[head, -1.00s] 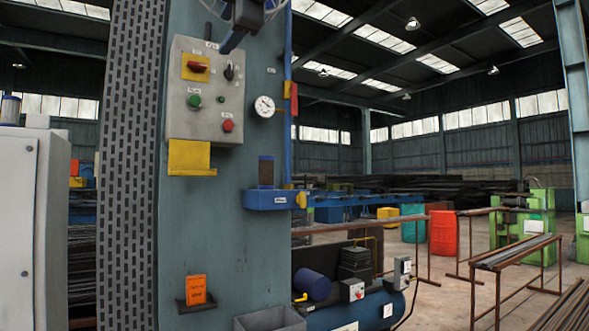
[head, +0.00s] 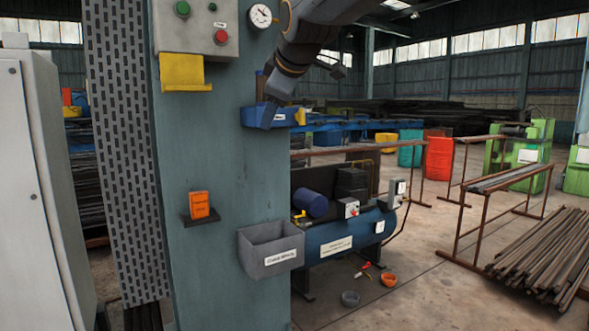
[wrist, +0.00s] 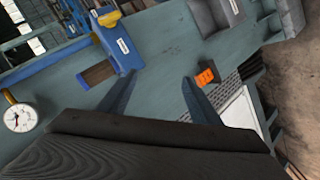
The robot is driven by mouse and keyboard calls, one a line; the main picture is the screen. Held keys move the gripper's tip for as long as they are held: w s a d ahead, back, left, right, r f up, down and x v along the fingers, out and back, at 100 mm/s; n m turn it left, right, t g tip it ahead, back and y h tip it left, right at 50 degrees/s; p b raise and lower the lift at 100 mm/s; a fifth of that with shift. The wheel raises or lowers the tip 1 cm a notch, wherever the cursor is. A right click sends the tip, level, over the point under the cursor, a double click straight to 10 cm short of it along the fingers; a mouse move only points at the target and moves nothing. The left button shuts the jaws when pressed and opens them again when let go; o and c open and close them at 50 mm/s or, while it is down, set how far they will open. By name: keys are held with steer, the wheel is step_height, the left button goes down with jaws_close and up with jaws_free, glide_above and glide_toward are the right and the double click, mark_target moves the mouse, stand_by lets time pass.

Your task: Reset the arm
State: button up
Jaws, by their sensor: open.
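My gripper (wrist: 158,92) shows in the wrist view with its two dark fingers spread apart and nothing between them. The wrist view shows the blue tray (wrist: 122,45) to the left of the fingers and the orange card (wrist: 205,76) beyond the right finger.
A control panel (head: 222,18), gauge (head: 261,15), yellow bracket (head: 182,72), orange card (head: 199,204) and grey bin (head: 270,250) are on the column. A grey cabinet (head: 35,190) stands left. A blue compressor (head: 345,237) is behind, right.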

steer(key=s+d+f+m+g+h, duration=0.15)
steer(key=d+f, duration=0.25)
steer(key=f, duration=0.5)
steer(key=s+d+f+m+g, duration=0.1)
steer(key=s+d+f+m, duration=0.2)
steer(key=d+f, duration=0.35)
steer(key=s+d+f+m+g+h, duration=0.1)
steer(key=s+d+f+m+g, duration=0.15)
steer(key=f, duration=0.85)
steer(key=s+d+f+m+g, duration=0.2)
steer(key=s+d+f+m, duration=0.2)
steer(key=s+f, duration=0.6)
steer(key=s+d+f+m+g+h, duration=0.1)
steer(key=s+d+f+m+g, duration=0.2)
steer(key=s+d+f, duration=0.4)
steer(key=s+f+m, duration=0.1)
steer(key=s+f, duration=0.2)
steer(key=s, duration=0.2)
steer(key=shift+m, duration=0.3)
steer(key=shift+w+d, duration=0.1)
